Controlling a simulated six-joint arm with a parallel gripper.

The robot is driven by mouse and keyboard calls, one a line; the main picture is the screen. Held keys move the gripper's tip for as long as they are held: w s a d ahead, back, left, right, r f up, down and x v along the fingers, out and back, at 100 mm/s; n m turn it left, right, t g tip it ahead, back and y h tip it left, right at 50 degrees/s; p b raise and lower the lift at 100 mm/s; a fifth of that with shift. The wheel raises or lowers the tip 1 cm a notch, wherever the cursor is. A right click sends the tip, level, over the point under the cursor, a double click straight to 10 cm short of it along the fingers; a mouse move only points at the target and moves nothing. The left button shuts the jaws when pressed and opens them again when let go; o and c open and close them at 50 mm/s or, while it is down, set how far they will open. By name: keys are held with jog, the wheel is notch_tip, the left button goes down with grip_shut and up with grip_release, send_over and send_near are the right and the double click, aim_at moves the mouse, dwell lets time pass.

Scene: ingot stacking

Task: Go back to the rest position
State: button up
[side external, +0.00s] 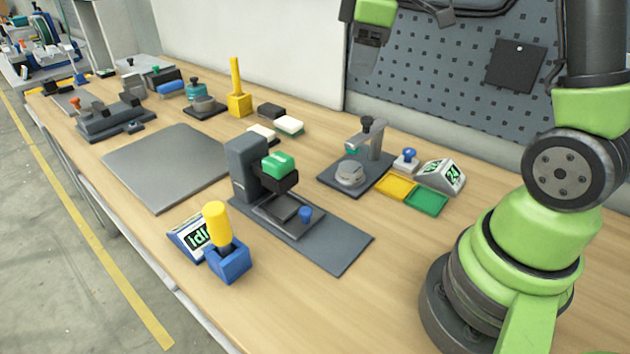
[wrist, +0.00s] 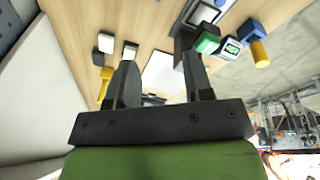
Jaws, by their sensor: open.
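My gripper (side external: 364,58) hangs high above the back of the table at the top of the side view, with its fingers pointing down and partly blurred against the wall. In the wrist view my gripper (wrist: 160,64) shows two dark fingers spread apart with nothing between them. It touches no object. The wooden table (side external: 400,270) lies well below it. No ingots can be clearly made out.
A dark press with a green top (side external: 278,163) stands mid-table. Nearby are a yellow-handled tool (side external: 217,222) in a blue holder, yellow (side external: 396,187) and green (side external: 427,202) trays, and several small blocks. A grey plate (side external: 165,165) lies bare. A pegboard (side external: 440,75) stands behind.

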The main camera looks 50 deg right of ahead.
jog(key=s+a+r+m+t+y, duration=0.1)
jog(key=s+a+r+m+t, duration=0.1)
jog(key=s+a+m, duration=0.3)
jog(key=s+a+r+m+t+y, duration=0.1)
jog(key=s+a+r+m+t, duration=0.1)
jog(key=s+a+m, duration=0.3)
jog(key=s+a+t, duration=0.1)
jog(key=s+a, duration=0.2)
jog(key=s, duration=0.3)
jog(key=shift+r, duration=0.35)
